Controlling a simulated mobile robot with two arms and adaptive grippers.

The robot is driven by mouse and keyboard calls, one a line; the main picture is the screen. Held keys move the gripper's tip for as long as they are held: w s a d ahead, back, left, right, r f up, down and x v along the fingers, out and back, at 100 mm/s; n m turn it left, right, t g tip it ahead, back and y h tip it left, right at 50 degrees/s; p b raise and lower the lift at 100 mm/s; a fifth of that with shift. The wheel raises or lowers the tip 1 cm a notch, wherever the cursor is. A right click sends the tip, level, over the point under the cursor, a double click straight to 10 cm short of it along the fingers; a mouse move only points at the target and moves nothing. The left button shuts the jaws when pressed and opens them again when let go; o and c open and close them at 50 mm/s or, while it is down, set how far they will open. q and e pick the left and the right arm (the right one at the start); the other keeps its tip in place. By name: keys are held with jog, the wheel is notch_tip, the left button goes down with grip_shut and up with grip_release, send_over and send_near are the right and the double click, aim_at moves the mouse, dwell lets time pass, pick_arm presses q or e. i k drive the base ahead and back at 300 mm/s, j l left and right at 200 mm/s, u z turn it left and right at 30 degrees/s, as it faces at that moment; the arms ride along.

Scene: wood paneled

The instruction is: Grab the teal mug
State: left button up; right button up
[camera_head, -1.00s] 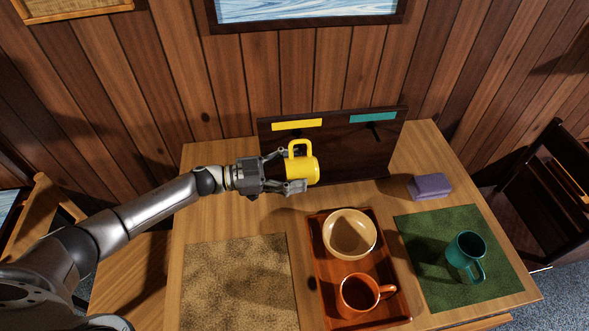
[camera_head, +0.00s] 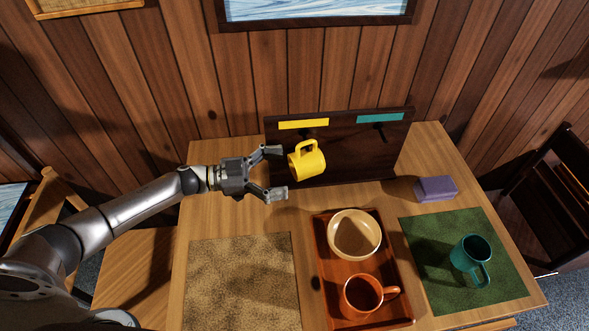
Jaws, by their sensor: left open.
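The teal mug (camera_head: 470,258) stands on the green mat (camera_head: 425,232) at the right of the table, its handle toward the lower right. My left gripper (camera_head: 279,172) is open and empty, left of the yellow mug (camera_head: 307,165). The yellow mug appears to hang tilted at the dark rack (camera_head: 350,160), below the rack's yellow label (camera_head: 303,124). The rack's teal label (camera_head: 380,118) has a peg below it with nothing on it. My left gripper is far from the teal mug. My right gripper is not in view.
A wooden tray (camera_head: 322,262) with a cream bowl (camera_head: 354,233) and an orange mug (camera_head: 362,296) lies between my left gripper and the teal mug. A purple block (camera_head: 436,189) sits behind the green mat. A tan mat (camera_head: 243,280) is at the front left. Chairs flank the table.

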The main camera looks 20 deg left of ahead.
aim_at(472, 252)
jog(key=k+j, duration=0.3)
jog(key=k, duration=0.15)
jog(key=k+j, duration=0.3)
jog(key=k, duration=0.15)
jog(key=k+j, duration=0.25)
jog(key=k, duration=0.2)
